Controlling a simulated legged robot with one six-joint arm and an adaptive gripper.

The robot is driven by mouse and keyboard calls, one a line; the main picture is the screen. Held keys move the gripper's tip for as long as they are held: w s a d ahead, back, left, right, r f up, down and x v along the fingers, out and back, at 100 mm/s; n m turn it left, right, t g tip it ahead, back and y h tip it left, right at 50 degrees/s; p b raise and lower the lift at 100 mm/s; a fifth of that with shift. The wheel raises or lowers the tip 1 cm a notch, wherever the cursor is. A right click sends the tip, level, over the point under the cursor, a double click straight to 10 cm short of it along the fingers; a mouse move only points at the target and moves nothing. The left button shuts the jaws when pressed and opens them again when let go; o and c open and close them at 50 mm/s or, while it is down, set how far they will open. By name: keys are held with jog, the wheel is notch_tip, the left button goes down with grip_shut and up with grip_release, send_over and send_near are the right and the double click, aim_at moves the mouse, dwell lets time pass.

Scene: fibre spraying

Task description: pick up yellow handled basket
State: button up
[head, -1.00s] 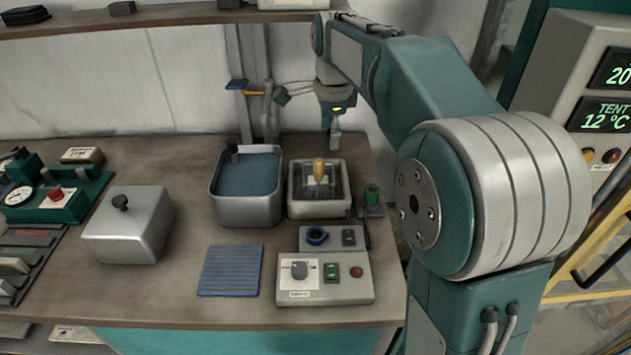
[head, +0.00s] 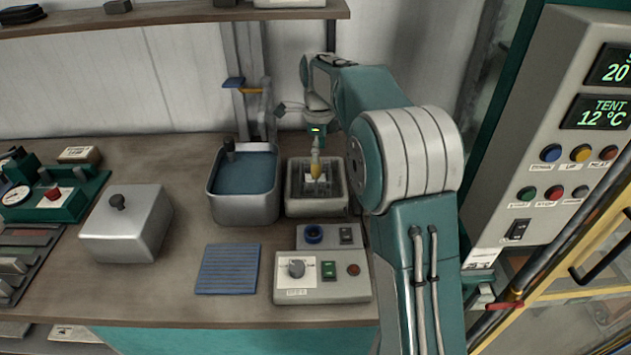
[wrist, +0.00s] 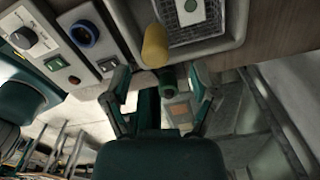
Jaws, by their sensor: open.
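The basket's yellow handle (head: 316,170) stands upright over the grey tray (head: 316,208) at the right of the bench. The handle also shows in the wrist view (wrist: 155,46), with the basket's mesh (wrist: 203,24) beside it. My gripper (head: 315,146) points down right above the handle in the head view and hides part of its top. In the wrist view my open gripper (wrist: 160,92) has its fingers spread, with the handle ahead of them, toward the top. I see nothing held between the fingers.
A blue-filled basin (head: 243,212) stands close left of the tray. A control box (head: 322,287) with knobs sits in front. A lidded metal box (head: 127,228) and a blue ribbed mat (head: 228,270) lie further left. A control cabinet (head: 560,120) stands right.

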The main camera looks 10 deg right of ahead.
aim_at(316, 167)
jog(key=f, duration=0.5)
jog(key=shift+a, duration=0.4)
jog(key=shift+r, duration=0.1)
grip_shut()
